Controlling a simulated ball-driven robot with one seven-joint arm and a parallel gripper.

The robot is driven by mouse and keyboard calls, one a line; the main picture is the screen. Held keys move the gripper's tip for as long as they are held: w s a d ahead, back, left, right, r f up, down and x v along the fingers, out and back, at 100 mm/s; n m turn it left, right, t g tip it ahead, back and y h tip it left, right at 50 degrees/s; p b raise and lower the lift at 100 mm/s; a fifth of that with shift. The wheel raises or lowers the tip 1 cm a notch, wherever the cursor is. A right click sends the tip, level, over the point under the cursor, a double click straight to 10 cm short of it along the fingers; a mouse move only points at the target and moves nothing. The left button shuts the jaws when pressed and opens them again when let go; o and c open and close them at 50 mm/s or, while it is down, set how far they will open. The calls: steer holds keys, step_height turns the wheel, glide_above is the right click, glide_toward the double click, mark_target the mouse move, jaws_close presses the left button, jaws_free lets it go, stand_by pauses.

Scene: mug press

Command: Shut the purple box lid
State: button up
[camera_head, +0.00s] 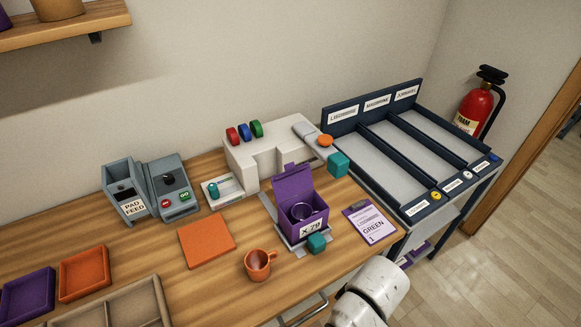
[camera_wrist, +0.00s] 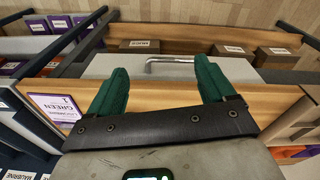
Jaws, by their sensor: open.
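The box is not visible in the wrist view. In the head view only my white arm shows, at the bottom right.
A purple clipboard (camera_head: 371,223) lies right of the box. An orange mug (camera_head: 258,265) and orange pad (camera_head: 207,241) are left. A dark rack (camera_head: 360,135) is behind right.

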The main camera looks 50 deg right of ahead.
steer(key=shift+w, duration=0.25)
steer(key=shift+c, duration=0.7)
steer(key=w+t, duration=0.1)
steer(key=w, duration=0.1)
steer(key=w+d+r+t, duration=0.1)
steer(key=w, duration=0.1)
steer(key=w+d, duration=0.1)
steer(key=w, duration=0.1)
steer(key=shift+r+m+t, duration=0.2)
steer(key=shift+m+t, duration=0.1)
steer(key=shift+t, duration=0.1)
steer(key=shift+c, duration=1.3)
steer(key=m+t+h, duration=0.2)
steer(key=t+h, duration=0.2)
steer(key=t, duration=0.5)
glide_toward(290, 164)
steer(key=p+x, duration=0.1)
steer(key=x, duration=0.7)
steer(key=shift+w+f, duration=0.1)
steer(key=shift+w, duration=0.15)
jaws_close()
